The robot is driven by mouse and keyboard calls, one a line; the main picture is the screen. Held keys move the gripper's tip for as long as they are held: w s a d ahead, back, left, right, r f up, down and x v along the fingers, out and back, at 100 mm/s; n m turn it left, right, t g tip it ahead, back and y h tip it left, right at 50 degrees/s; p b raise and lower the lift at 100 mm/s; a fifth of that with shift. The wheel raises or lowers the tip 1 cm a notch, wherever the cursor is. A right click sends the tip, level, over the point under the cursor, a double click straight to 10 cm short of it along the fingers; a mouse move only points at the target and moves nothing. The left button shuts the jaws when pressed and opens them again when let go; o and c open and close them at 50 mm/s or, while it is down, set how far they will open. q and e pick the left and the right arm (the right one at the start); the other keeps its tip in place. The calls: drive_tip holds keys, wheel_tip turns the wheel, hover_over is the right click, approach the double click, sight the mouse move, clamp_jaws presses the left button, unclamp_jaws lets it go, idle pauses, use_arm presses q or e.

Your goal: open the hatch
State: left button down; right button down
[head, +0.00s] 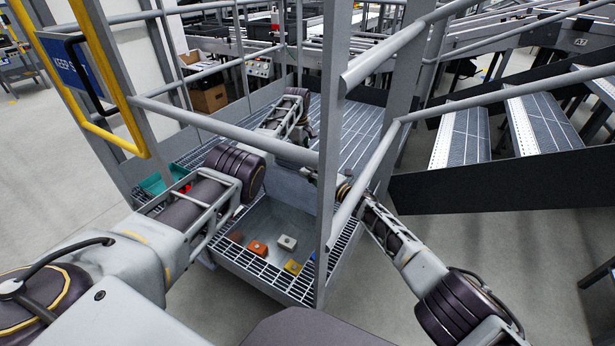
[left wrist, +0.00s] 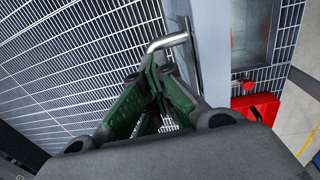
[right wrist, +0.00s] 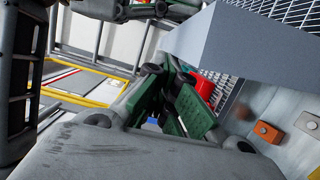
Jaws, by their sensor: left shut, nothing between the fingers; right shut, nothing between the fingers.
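The hatch has a plain grey lid (head: 288,187), which appears raised on edge beside an open recess (head: 268,228) in the grated deck. In the right wrist view the lid (right wrist: 240,45) is a thick grey slab above the recess. A bent metal handle (left wrist: 168,43) shows in the left wrist view, just beyond my left gripper (left wrist: 155,75). That gripper is shut and empty; contact with the handle is unclear. My right gripper (right wrist: 172,72) is shut and empty, close to the lid on the recess side; contact is unclear. Rails partly hide both grippers in the head view.
Small blocks, orange (head: 258,247), white (head: 287,243) and yellow (head: 293,267), lie in the recess. A teal tray (head: 160,181) stands left on the deck. Grey guardrails (head: 333,140) cross in front of my arms. A yellow gate (head: 128,120) is left, stairs (head: 465,135) right.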

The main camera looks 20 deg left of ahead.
use_arm(q)
drive_tip(key=shift+s+f+g, duration=0.15)
drive_tip(key=shift+s+f, duration=0.2)
drive_tip(key=shift+f, duration=0.3)
drive_tip(key=shift+s+f+g, duration=0.15)
drive_tip(key=shift+s+f, duration=0.15)
drive_tip(key=shift+f, duration=0.3)
drive_tip(key=c, duration=1.5)
unclamp_jaws()
drive_tip(key=shift+r, duration=0.1)
drive_tip(key=shift+w, duration=0.1)
wheel_tip(320, 180, up, 14)
drive_tip(key=shift+a+f, duration=0.15)
drive_tip(key=shift+f, duration=0.05)
drive_tip(key=shift+a, duration=0.1)
